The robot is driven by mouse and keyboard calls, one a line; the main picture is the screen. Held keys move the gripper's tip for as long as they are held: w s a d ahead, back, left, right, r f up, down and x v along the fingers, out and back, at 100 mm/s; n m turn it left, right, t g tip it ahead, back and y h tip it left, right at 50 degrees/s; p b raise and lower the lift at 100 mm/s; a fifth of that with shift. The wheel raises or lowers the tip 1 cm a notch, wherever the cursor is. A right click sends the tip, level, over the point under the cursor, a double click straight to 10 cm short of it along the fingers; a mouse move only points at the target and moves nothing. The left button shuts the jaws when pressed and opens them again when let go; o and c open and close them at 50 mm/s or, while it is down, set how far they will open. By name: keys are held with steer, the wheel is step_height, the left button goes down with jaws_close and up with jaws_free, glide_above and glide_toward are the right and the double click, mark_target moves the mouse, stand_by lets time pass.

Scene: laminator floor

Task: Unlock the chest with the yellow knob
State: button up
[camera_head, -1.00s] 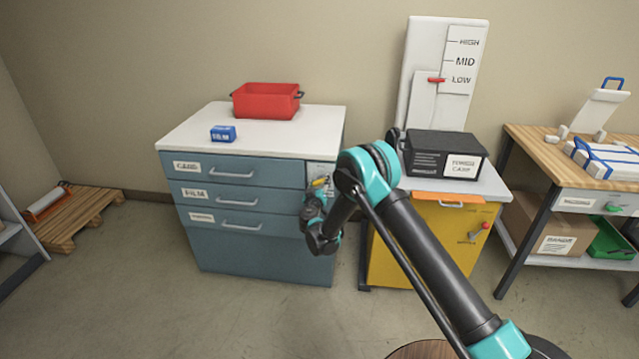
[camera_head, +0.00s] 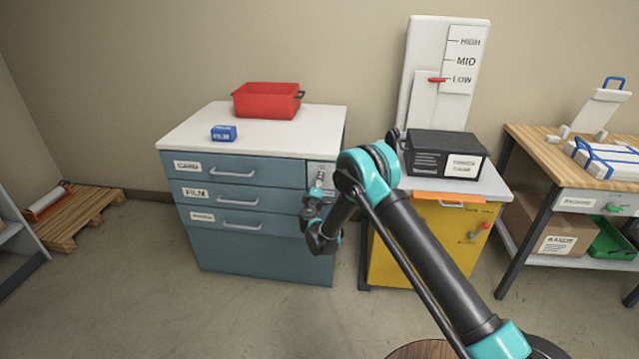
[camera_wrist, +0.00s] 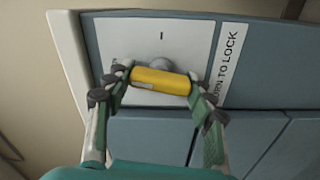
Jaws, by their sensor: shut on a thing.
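The blue chest (camera_head: 265,262) stands left of centre in the head view, its drawers shut. The yellow knob (camera_wrist: 160,81) is a bar on a round grey stem, on a pale panel (camera_wrist: 150,40) at the chest's upper right front. My gripper (camera_wrist: 158,88) is shut on the knob, one finger at each end of the bar. In the head view my gripper (camera_head: 316,194) is at that panel and mostly hides the knob. In the wrist view the bar lies roughly across the picture. A label (camera_wrist: 228,60) beside it reads "…TO LOCK", its start partly hidden by a finger.
A red bin (camera_head: 266,101) and a small blue box (camera_head: 223,133) stand on the chest. A yellow cabinet (camera_head: 400,255) with a dark box (camera_head: 430,150) on top stands close to its right. The floor in front of the chest is clear.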

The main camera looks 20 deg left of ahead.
steer(key=shift+s+f+n, duration=0.1)
steer(key=shift+n, duration=0.9)
steer(key=o, duration=1.2)
steer(key=v, duration=1.2)
